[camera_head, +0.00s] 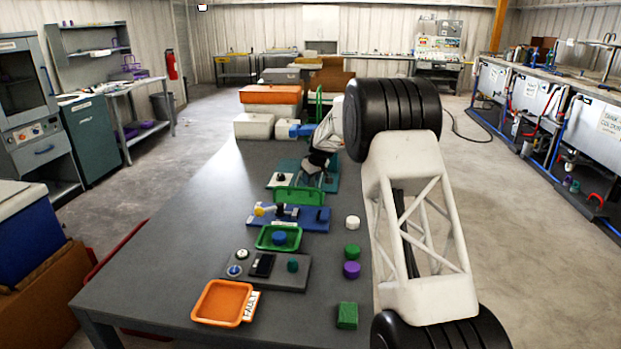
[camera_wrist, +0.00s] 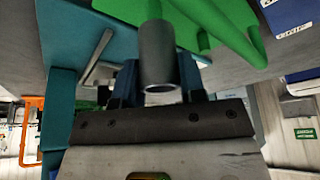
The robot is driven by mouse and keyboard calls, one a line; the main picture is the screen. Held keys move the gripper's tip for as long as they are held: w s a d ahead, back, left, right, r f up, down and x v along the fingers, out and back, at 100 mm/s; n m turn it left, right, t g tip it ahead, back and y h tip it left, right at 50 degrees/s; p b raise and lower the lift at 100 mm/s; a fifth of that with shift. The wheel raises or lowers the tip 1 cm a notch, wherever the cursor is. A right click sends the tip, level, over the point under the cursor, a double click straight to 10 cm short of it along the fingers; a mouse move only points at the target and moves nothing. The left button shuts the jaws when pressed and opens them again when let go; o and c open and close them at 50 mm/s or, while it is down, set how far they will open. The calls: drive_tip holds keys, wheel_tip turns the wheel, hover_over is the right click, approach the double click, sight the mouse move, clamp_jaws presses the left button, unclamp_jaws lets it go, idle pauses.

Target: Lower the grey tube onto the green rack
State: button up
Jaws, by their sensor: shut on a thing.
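My gripper (camera_wrist: 158,82) is shut on the grey tube (camera_wrist: 157,52) in the wrist view. The tube stands between the two dark blue fingers, its open end facing the camera. The green rack (camera_wrist: 222,22), with rod-like parts, lies just beyond the tube at the top right. I cannot tell whether tube and rack touch. In the head view my gripper (camera_head: 318,166) is low over the far part of the table, just behind a green piece (camera_head: 299,196) that looks like the rack. The tube cannot be made out there.
A teal base (camera_head: 331,184) lies under and beside my gripper. Nearer are a blue fixture (camera_head: 312,221), a green tray (camera_head: 263,241) with a blue cap, a grey panel (camera_head: 291,279) and an orange tray (camera_head: 208,303). Loose pucks and a green block (camera_head: 347,316) stand at right.

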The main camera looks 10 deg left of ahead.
sight(311, 184)
drive_tip(key=shift+f, duration=1.55)
idle(1.4)
drive_tip(key=o, duration=1.6)
drive_tip(key=shift+r, duration=3.95)
drive_tip(key=shift+w+r, duration=0.1)
drive_tip(key=shift+r, duration=0.05)
drive_tip(key=shift+w+r, duration=0.7)
drive_tip(key=shift+r, duration=0.4)
drive_tip(key=shift+w+r, duration=0.75)
drive_tip(key=shift+r, duration=0.4)
drive_tip(key=shift+w+r, duration=0.7)
drive_tip(key=shift+r, duration=0.4)
